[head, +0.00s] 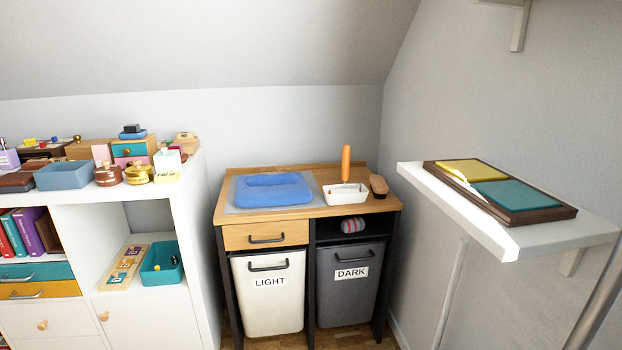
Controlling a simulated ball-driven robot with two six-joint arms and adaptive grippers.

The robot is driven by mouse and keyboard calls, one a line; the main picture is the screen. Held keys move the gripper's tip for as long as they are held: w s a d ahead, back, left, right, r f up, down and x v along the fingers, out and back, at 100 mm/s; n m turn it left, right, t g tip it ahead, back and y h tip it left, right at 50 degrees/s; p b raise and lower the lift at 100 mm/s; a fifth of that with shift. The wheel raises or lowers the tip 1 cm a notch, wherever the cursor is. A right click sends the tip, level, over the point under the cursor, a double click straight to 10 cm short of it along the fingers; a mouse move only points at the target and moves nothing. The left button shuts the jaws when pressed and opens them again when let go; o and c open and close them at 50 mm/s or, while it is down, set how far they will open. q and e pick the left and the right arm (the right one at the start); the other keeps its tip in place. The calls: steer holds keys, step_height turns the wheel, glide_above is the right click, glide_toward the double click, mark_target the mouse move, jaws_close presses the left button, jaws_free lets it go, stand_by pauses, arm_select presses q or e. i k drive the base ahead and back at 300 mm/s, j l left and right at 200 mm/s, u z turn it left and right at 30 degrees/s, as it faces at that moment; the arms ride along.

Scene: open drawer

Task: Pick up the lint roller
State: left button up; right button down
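What looks like the lint roller shows as an upright orange handle (346,164) above a small white open box (346,196). Its lower end is in or behind the box, and I cannot tell which. The box sits on the right part of a wooden cabinet top (300,214). Neither of my grippers is in view.
A folded blue cloth (272,192) lies left of the box, and a brown brush (378,186) lies right. Below are a shut drawer (265,237) and LIGHT (267,300) and DARK (349,295) bins. A cluttered white shelf (180,215) stands left; a wall shelf (480,222) juts out right.

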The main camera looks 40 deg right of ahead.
mark_target(345, 154)
steer(key=z, duration=1.3)
